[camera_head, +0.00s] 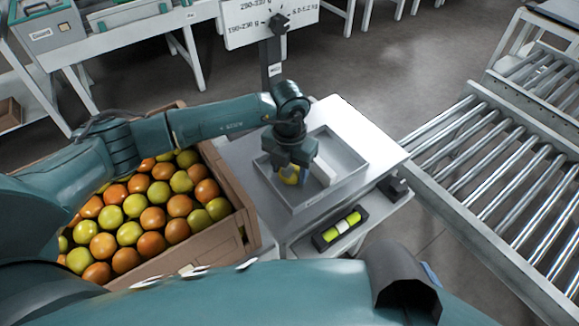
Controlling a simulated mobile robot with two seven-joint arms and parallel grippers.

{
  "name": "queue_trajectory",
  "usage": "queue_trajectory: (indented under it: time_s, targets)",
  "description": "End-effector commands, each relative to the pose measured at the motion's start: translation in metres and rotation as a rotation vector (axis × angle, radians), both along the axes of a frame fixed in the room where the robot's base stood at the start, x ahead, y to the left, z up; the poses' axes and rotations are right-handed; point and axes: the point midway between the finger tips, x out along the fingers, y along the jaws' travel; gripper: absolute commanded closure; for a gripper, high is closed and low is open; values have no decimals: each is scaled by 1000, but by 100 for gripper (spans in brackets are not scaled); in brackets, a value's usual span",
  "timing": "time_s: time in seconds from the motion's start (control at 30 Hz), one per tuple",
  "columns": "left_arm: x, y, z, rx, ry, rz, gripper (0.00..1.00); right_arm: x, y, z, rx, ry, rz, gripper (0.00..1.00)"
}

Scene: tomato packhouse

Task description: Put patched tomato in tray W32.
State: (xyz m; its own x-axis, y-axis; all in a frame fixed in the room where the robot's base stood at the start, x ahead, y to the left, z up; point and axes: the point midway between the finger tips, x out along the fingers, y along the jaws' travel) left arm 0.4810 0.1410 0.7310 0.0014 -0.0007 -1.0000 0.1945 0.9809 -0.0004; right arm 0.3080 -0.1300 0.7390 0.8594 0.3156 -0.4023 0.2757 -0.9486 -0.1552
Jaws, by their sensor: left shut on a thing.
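My left gripper (290,180) points down over a shallow grey tray (345,184) on a white stand. It is shut on a small yellowish tomato (289,174), mostly hidden by the fingers, with a bluish bit beside it that may be the patch. The tomato is within the tray's outline; whether it touches the tray floor I cannot tell. A white block (324,170) is in the tray, just right of the gripper. I cannot read a W32 mark on the tray. My right gripper is not clearly in view.
A cardboard crate (236,193) full of orange and green tomatoes stands left, under my left arm. A post with a weight sign (262,18) rises behind the tray. A lower shelf holds a black holder (325,236) with yellow-green items. A roller conveyor (500,170) runs at right.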

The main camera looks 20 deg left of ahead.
Motion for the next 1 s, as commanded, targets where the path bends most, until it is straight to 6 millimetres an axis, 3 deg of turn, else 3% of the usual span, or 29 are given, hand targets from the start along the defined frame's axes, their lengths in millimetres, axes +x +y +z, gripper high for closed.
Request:
queue_trajectory:
  time_s: [0.13,0.17,0.47,0.6,0.8,1.0]
  targets:
    - [0,0,-3,0,0,0,58,0,0,-3,0,0,0,31]
    - [0,0,-2,0,0,0,46,0,0,-2,0,0,0,31]
    - [0,0,-2,0,0,0,22,0,0,-2,0,0,0,31]
    - [0,0,-2,0,0,0,22,0,0,-2,-1,0,0,31]
    - [0,0,-2,0,1,0,36,0,0,-1,-1,-1,0,31]
    - [0,0,-2,0,1,0,36,0,0,-1,-1,-1,-1,31]
